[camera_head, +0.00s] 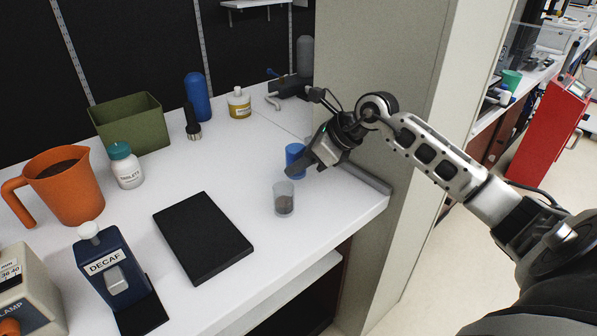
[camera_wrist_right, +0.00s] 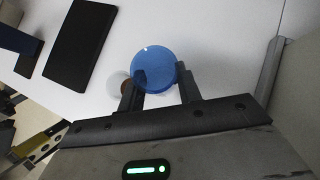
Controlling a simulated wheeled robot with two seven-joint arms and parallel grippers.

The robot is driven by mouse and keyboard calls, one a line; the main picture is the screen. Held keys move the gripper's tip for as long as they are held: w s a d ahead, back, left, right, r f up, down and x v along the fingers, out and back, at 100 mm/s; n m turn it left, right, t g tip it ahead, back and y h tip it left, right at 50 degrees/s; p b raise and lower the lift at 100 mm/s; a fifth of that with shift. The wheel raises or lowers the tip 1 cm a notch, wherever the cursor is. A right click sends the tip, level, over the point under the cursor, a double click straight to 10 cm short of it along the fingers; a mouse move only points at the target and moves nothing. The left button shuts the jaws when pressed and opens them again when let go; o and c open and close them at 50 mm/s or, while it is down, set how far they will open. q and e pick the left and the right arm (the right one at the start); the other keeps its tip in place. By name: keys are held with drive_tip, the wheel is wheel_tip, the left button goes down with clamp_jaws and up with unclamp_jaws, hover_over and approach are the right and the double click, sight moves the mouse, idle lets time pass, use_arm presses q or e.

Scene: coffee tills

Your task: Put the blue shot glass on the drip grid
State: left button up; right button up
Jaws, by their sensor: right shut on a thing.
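The blue shot glass (camera_head: 294,155) is at the right side of the white counter, between the fingers of my right gripper (camera_head: 305,164). In the right wrist view the round blue glass (camera_wrist_right: 154,66) sits between the two dark fingertips (camera_wrist_right: 159,91), and the gripper is shut on it. I cannot tell whether its base touches the counter. A flat black slab (camera_head: 203,238), which looks like the drip grid, lies bare to the left and nearer; it also shows in the wrist view (camera_wrist_right: 80,42).
A clear cup with brown contents (camera_head: 284,203) stands close in front of the blue glass, between it and the slab's side. A DECAF dispenser (camera_head: 104,265), orange jug (camera_head: 66,190) and white bottle (camera_head: 126,168) stand left. A grey wall panel (camera_head: 380,60) rises at right.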

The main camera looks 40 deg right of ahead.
sight(299, 188)
drive_tip(key=shift+w+d+f, duration=0.3)
drive_tip(key=shift+w+f, duration=0.3)
drive_tip(key=shift+f, duration=0.1)
drive_tip(key=shift+w+d+f, duration=0.1)
drive_tip(key=shift+w+f, duration=0.05)
drive_tip(key=shift+f, duration=0.8)
drive_tip(key=shift+w+f, duration=0.1)
drive_tip(key=shift+f, duration=0.85)
drive_tip(key=shift+f, duration=0.1)
drive_tip(key=o, duration=1.1)
drive_tip(key=shift+c, duration=0.2)
